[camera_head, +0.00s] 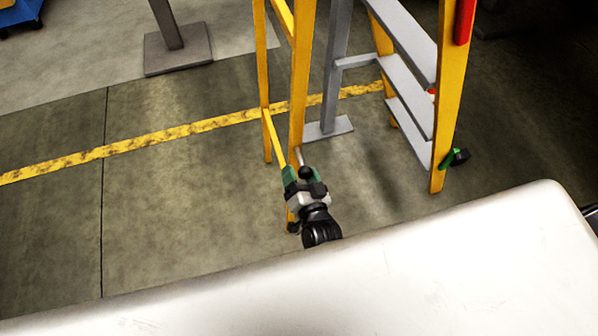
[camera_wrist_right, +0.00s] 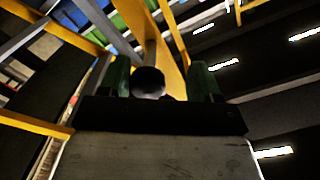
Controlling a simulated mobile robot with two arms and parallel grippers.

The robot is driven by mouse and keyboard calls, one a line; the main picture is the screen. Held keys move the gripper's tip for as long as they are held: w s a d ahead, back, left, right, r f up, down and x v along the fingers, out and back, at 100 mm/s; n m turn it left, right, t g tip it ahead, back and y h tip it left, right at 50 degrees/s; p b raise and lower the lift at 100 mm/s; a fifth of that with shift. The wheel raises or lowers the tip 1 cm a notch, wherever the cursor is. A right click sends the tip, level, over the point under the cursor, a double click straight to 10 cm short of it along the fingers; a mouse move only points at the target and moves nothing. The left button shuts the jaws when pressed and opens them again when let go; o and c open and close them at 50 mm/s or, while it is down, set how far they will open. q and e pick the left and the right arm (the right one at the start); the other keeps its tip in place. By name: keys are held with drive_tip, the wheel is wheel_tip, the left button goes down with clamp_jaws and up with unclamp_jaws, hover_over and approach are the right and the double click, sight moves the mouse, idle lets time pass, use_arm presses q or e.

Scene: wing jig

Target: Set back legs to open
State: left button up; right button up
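A yellow stepladder stands on the floor. Its back legs (camera_head: 299,90) are the yellow rails left of centre, joined low down by a yellow crossbar. Its front rail (camera_head: 449,110) with grey steps (camera_head: 405,90) is at the right, so a gap lies between the two sides. My right gripper (camera_head: 303,173) is low at the nearer back leg. Its green fingers are apart, and a dark ball-ended part shows between them. In the right wrist view, the yellow leg (camera_wrist_right: 172,72) rises between and beyond the fingers; no clear contact shows. My left gripper is not in view.
Grey posts on flat base plates (camera_head: 178,58) stand behind. A yellow line (camera_head: 150,140) crosses the floor. Open floor lies to the left. A white surface fills the bottom of the head view.

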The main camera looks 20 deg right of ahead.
drive_tip(key=s, duration=1)
drive_tip(key=shift+s+d, duration=0.15)
drive_tip(key=shift+s, duration=0.05)
drive_tip(key=s+d+f+n+g+y+p, duration=0.1)
drive_tip(key=s+f+n+g, duration=0.25)
drive_tip(key=f, duration=0.55)
drive_tip(key=s+f+n+g+y+p, duration=0.15)
drive_tip(key=s+f+g, duration=0.25)
drive_tip(key=f, duration=0.5)
drive_tip(key=s+d+f+n+g+h, duration=0.1)
drive_tip(key=s+d+f+g, duration=0.3)
drive_tip(key=s, duration=0.5)
drive_tip(key=s+d+f+n+g+h, duration=0.2)
drive_tip(key=s+d+f+n+g, duration=0.1)
drive_tip(key=s+d+f+g, duration=0.2)
drive_tip(key=s+d+f, duration=0.2)
drive_tip(key=s+f, duration=0.1)
drive_tip(key=s, duration=0.1)
drive_tip(key=shift+s+d+f+p, duration=0.15)
drive_tip(key=shift+s+d+p, duration=0.1)
drive_tip(key=shift+p, duration=0.15)
drive_tip(key=shift+g, duration=0.25)
